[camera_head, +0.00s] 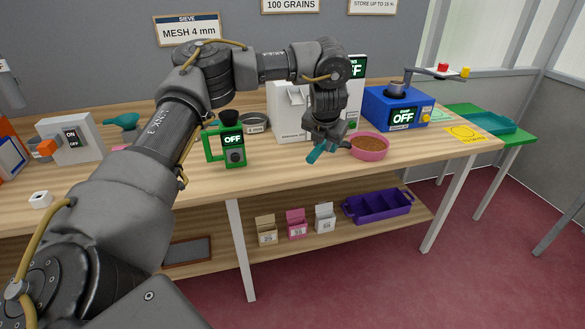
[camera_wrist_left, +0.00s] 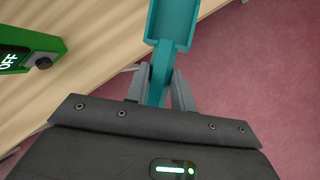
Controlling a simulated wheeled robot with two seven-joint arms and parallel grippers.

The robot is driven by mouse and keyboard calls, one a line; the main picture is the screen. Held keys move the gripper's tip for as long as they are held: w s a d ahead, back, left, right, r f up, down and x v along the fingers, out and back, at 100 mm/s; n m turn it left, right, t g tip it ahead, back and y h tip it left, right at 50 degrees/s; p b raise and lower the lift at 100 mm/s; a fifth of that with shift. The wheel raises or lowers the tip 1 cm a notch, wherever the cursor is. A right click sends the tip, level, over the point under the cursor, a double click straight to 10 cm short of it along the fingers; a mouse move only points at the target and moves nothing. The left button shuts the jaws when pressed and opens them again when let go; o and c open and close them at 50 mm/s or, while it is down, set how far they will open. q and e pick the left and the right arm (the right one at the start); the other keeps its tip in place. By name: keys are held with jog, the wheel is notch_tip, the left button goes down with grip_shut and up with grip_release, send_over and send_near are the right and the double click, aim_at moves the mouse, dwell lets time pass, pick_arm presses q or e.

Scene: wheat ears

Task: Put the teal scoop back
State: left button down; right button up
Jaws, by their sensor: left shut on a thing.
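The teal scoop (camera_head: 320,152) is held by my left gripper (camera_head: 324,136) near the table's front edge, just left of the pink bowl. In the left wrist view the teal scoop (camera_wrist_left: 172,22) has its handle between the two fingers of my left gripper (camera_wrist_left: 160,88), which are shut on it. Its trough points away from the gripper, over the table edge with the red floor below. A rounded teal piece (camera_head: 122,121) stands at the back left of the table; I cannot tell what it is. My right gripper is not in view.
The pink bowl (camera_head: 369,147) holds brown grain. A green device (camera_head: 234,150) reading OFF stands left of the scoop, and a blue machine (camera_head: 396,108) stands at the right. A purple divided tray (camera_head: 378,207) lies on the lower shelf. Bare wood shows along the table front.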

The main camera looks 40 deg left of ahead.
pick_arm(q)
jog(key=shift+a+r, duration=0.15)
jog(key=shift+a, duration=0.2)
jog(key=shift+s+a+f, duration=0.45)
jog(key=shift+a+f, duration=1.15)
jog(key=shift+a, duration=0.6)
jog(key=shift+s+a+f, duration=0.45)
jog(key=shift+a+f, duration=1.2)
jog(key=shift+a, duration=0.5)
jog(key=shift+s+a+f, duration=0.45)
jog(key=shift+a+f, duration=1.15)
jog(key=shift+a, duration=0.6)
notch_tip(320, 180, down, 4)
jog(key=shift+a+r, duration=0.15)
jog(key=shift+r, duration=0.1)
